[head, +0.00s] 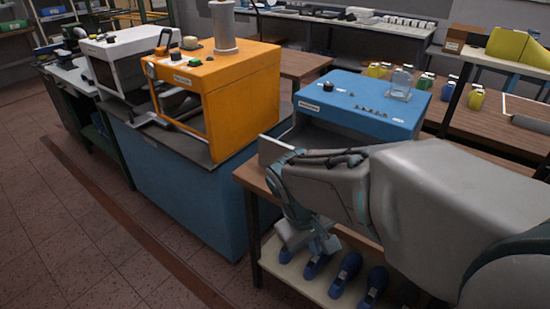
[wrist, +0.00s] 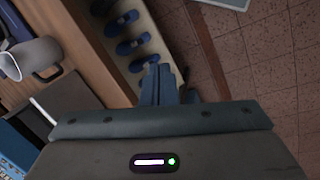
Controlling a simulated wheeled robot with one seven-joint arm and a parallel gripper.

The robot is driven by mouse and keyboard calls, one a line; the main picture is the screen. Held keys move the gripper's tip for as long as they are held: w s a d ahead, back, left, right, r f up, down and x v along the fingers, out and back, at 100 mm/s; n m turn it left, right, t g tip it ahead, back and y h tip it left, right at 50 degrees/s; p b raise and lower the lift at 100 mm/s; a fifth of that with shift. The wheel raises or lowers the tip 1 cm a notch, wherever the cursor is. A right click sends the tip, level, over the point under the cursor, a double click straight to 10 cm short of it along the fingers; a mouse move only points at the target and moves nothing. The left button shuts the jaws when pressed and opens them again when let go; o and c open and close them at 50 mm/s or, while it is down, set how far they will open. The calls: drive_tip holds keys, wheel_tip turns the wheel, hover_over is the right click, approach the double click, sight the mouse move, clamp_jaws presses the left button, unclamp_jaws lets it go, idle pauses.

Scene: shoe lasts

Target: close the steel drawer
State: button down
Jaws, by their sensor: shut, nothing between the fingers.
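A pale grey metal panel (head: 274,152) stands out at the lower left of the blue machine (head: 365,100) on the wooden bench. It looks like the steel drawer's front, pulled out, but my arm hides much of it. In the wrist view only a thin pale edge (wrist: 43,110) shows near the blue machine (wrist: 18,150), perhaps part of it. My gripper (head: 322,248) points down in front of the bench edge, lower than the panel and apart from it. In the wrist view its fingers (wrist: 163,80) are together and empty.
Blue shoe lasts (head: 346,272) stand on the lower shelf (head: 300,277) behind and below my gripper. A grey mug-like thing (wrist: 35,58) lies on the bench top. An orange machine (head: 215,90) on a blue cabinet (head: 190,185) stands to the left. The tiled floor (head: 75,240) is clear.

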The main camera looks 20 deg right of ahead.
drive_tip(key=w+d+f+n+h+p, duration=0.25)
drive_tip(key=w+d+n+h, duration=0.25)
drive_tip(key=w+n+h, duration=0.45)
drive_tip(key=w+a+f+n+t+h, duration=0.1)
drive_tip(key=w+a+f+n+t, duration=0.25)
drive_tip(key=w+n+t, duration=0.3)
drive_tip(key=w+a+f+n+t+h, duration=0.1)
drive_tip(key=w+a+f+n+t, duration=0.3)
drive_tip(key=n, duration=0.3)
drive_tip(key=shift+t, duration=0.25)
drive_tip(key=p+x, duration=0.1)
drive_tip(key=x, duration=0.3)
drive_tip(key=p+x, duration=0.2)
drive_tip(key=x, duration=0.3)
drive_tip(key=w+a+p+x, duration=0.1)
drive_tip(key=x, duration=0.4)
drive_tip(key=shift+w+d+r, duration=0.15)
drive_tip(key=shift+d+r, duration=0.05)
drive_tip(key=shift+r, duration=0.05)
